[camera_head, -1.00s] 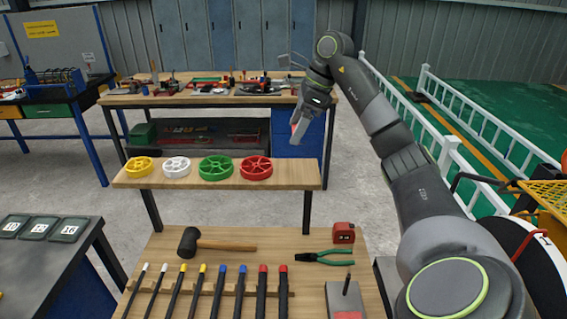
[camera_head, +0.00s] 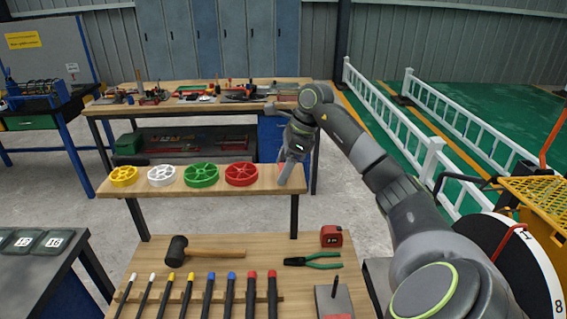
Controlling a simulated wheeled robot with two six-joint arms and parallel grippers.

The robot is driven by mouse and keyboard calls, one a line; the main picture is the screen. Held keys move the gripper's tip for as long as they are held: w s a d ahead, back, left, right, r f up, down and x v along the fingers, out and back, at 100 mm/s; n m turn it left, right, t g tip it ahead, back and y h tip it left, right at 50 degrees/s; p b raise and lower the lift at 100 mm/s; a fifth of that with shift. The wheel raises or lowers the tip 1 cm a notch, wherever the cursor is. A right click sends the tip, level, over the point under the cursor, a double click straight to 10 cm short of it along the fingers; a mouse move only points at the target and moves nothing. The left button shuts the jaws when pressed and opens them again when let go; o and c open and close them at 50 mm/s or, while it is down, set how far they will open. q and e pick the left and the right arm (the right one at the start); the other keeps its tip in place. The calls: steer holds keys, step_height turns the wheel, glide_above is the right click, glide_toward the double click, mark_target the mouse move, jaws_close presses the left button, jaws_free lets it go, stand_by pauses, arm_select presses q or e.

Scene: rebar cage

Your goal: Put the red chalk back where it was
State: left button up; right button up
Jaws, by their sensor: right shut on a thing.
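My right gripper (camera_head: 287,180) points down at the right end of the raised wooden shelf (camera_head: 215,186), to the right of the red wheel (camera_head: 241,174). It is shut on a small reddish piece (camera_head: 281,167), which seems to be the red chalk. The fingers hide most of it, and I cannot tell whether it touches the shelf. My left gripper is not in view.
Yellow, white and green wheels (camera_head: 201,175) stand on the shelf left of the red one. On the lower table lie a mallet (camera_head: 178,248), green pliers (camera_head: 316,261), a red tape measure (camera_head: 331,236) and several colour-tipped rods (camera_head: 230,290). White railings (camera_head: 395,125) stand at the right.

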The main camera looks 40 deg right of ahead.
steer(key=shift+f, duration=0.15)
steer(key=o, duration=0.9)
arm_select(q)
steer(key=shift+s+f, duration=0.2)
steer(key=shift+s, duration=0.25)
arm_select(e)
steer(key=shift+r, duration=0.2)
steer(key=shift+d+r, duration=0.1)
steer(key=shift+r, duration=0.2)
arm_select(q)
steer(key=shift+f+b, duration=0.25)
steer(key=shift+b, duration=0.15)
arm_select(e)
steer(key=v, duration=1.1)
steer(key=shift+s+r, duration=0.1)
steer(key=shift+r, duration=0.1)
